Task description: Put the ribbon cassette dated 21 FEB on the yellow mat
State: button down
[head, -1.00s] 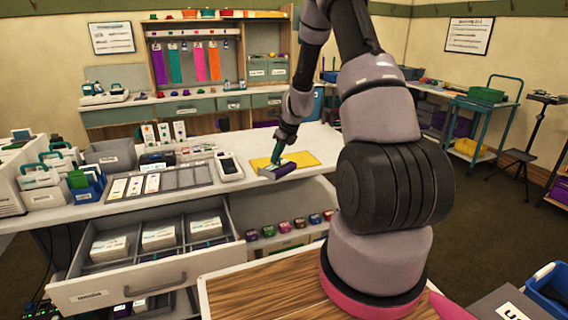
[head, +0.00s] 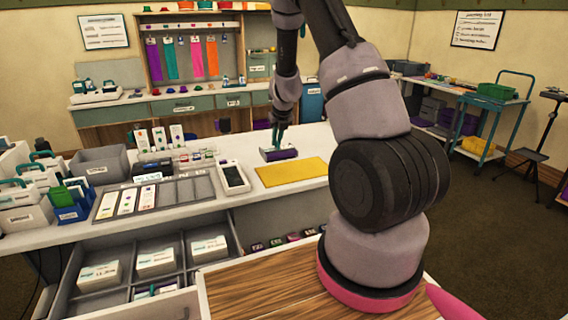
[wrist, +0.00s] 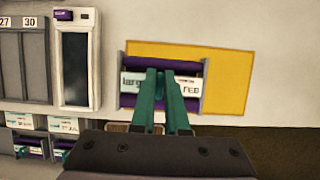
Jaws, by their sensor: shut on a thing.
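My gripper (head: 278,146) is shut on a ribbon cassette (head: 283,155) with purple rolls and a white label. In the wrist view the teal fingers (wrist: 164,78) cover the middle of the cassette (wrist: 130,87); "FEB" is readable on its label, but the day number is hidden. The yellow mat (head: 292,172) lies flat on the white counter. In the head view the cassette appears just behind the mat's left part. In the wrist view it overlaps the left part of the mat (wrist: 228,80). I cannot tell whether it touches the surface.
A white device with a dark screen (head: 233,178) lies left of the mat, beside a grey compartment tray (head: 186,192). An open drawer (head: 130,258) with white boxes is below the counter. Several small cassettes (head: 280,241) sit on a shelf under it. Counter right of the mat is clear.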

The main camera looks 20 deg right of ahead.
aim_at(277, 157)
notch_tip(277, 157, down, 8)
jog(key=shift+r, duration=0.1)
dwell(0.4)
jog(key=c, duration=0.9)
grip_release()
